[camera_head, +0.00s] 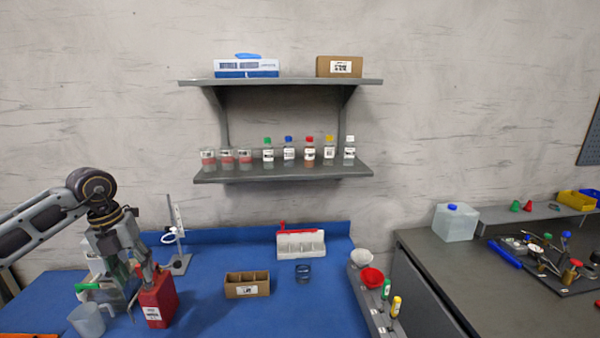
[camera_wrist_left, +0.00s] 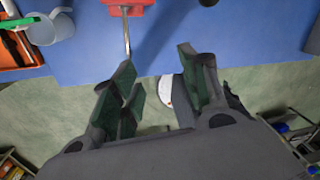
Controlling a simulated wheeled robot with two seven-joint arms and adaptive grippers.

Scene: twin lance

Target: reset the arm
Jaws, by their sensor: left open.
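My left arm comes in from the left in the head view, and its gripper (camera_head: 143,274) points down over the left part of the blue table (camera_head: 215,315). In the head view it overlaps the top of a red bottle (camera_head: 159,303) with a white label. In the left wrist view the two dark green fingers of the gripper (camera_wrist_left: 156,64) stand wide apart with nothing between them. Part of a red body (camera_wrist_left: 130,4) with a thin metal-like tube shows beyond the fingers there. My right gripper is in neither view.
A clear jug (camera_head: 87,320) stands left of the red bottle. A brown divided box (camera_head: 247,285), a white rack (camera_head: 300,245) and a dark blue ring-like item (camera_head: 302,273) stand further right. A wall shelf (camera_head: 290,172) holds bottles and beakers. The table's front middle is clear.

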